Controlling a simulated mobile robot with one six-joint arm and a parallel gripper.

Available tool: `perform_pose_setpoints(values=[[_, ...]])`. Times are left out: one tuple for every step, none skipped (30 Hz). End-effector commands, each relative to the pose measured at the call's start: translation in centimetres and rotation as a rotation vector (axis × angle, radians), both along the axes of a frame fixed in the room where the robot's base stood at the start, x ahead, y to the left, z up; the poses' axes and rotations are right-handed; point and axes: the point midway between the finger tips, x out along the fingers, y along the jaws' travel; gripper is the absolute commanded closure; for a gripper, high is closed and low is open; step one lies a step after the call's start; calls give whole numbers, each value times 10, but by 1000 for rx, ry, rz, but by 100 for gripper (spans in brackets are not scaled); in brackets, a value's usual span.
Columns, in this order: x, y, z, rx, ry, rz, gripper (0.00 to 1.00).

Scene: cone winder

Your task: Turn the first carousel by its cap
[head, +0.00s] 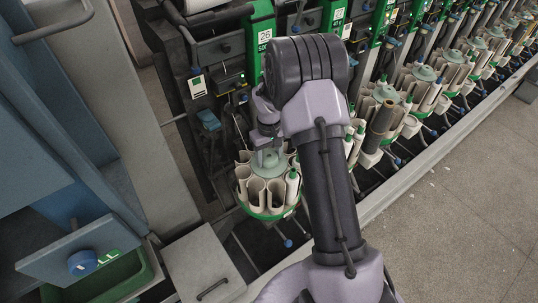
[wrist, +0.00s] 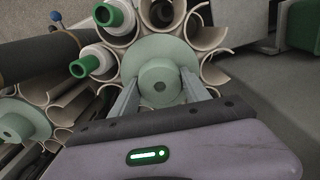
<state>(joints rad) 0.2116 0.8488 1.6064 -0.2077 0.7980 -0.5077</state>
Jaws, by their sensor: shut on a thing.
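The first carousel is a ring of cream tubes on a green base (head: 270,214), at the near end of the row in the head view. Its pale green cap (head: 268,162) sits at the centre under my gripper (head: 268,144). In the wrist view the cap (wrist: 158,52) is a round disc with a raised hub (wrist: 160,82). The two fingers of my gripper (wrist: 160,88) stand on either side of the hub and are shut on it. White bobbins with green ends (wrist: 108,15) stand in some tubes to the left; other tubes look empty.
More carousels (head: 384,94) run in a row to the upper right, one close beside the first. A green panel marked 26 (head: 264,38) stands behind. A grey box (head: 204,264) and a blue cabinet are at left. Open floor (head: 460,200) lies at right.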

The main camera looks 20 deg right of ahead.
Motion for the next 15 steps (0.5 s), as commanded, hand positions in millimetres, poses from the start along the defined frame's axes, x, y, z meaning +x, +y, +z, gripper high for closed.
perform_pose_setpoints(values=[[-1, 0, -1, 1, 2, 2, 100], [-1, 0, -1, 1, 2, 4, 100], [-1, 0, -1, 1, 2, 5, 100], [-1, 0, -1, 1, 2, 6, 100], [-1, 0, -1, 1, 2, 6, 100], [-1, 0, -1, 1, 2, 6, 100], [-1, 0, -1, 1, 2, 6, 100], [-1, 0, -1, 1, 2, 5, 100], [-1, 0, -1, 1, 2, 5, 100], [-1, 0, -1, 1, 2, 5, 100], [-1, 0, -1, 1, 2, 5, 100], [-1, 0, -1, 1, 2, 5, 100], [-1, 0, -1, 1, 2, 5, 40], [-1, 0, -1, 1, 2, 5, 34], [-1, 0, -1, 1, 2, 5, 26]])
